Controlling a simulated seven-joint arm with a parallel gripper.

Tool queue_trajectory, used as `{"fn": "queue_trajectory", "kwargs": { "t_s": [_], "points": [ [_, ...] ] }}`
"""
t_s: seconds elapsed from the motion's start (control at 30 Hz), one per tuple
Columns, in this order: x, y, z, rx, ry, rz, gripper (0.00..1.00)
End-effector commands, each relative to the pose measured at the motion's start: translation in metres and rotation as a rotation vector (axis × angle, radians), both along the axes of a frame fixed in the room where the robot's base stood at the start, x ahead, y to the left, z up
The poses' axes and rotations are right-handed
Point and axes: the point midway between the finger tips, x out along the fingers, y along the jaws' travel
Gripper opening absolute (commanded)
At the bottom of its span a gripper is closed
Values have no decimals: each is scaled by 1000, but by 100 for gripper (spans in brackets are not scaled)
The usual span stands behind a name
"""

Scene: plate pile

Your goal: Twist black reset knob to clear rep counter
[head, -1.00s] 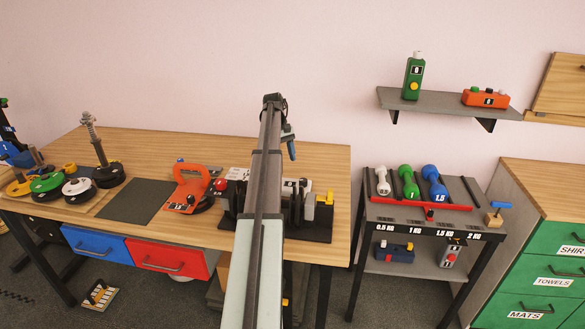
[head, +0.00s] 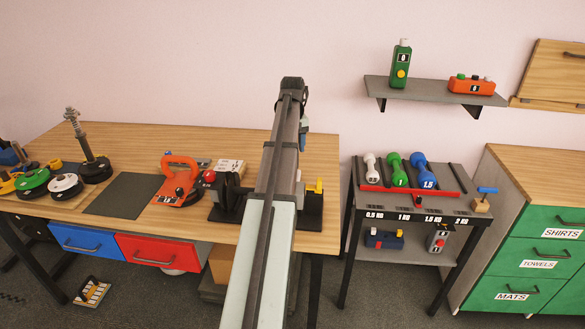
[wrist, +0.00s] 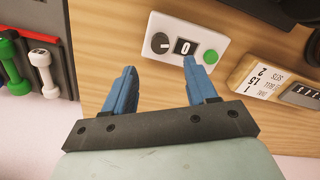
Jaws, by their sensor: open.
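A white counter box (wrist: 203,70) lies on the wooden tabletop in the wrist view. On its face are a round black knob (wrist: 160,43), a dark display (wrist: 185,47) that appears to read 0, and a green button (wrist: 211,57). My gripper (wrist: 160,72) is open and empty, its two blue fingers spread apart. In the picture, the knob lies between and just beyond the fingertips, and the right fingertip overlaps the box near the display. I cannot tell the height gap. In the head view my gripper (head: 304,124) is mostly hidden by my arm, and I cannot make out the white box there.
Dumbbells stand on a rack (head: 377,190) to the right. A wooden block with a printed card (wrist: 262,78) lies right of the box. An orange-handled device (head: 178,180) and weight plates (head: 66,186) are on the bench's left.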

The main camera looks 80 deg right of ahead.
Motion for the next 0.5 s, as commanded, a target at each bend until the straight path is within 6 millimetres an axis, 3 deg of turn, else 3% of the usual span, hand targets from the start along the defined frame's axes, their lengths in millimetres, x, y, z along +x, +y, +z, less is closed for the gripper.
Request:
{"fn": "queue_trajectory", "kwargs": {
  "t_s": [0.3,0.5],
  "points": [
    [0,1,-55,3,0,1,57],
    [0,1,-77,2,1,1,57]
  ]
}}
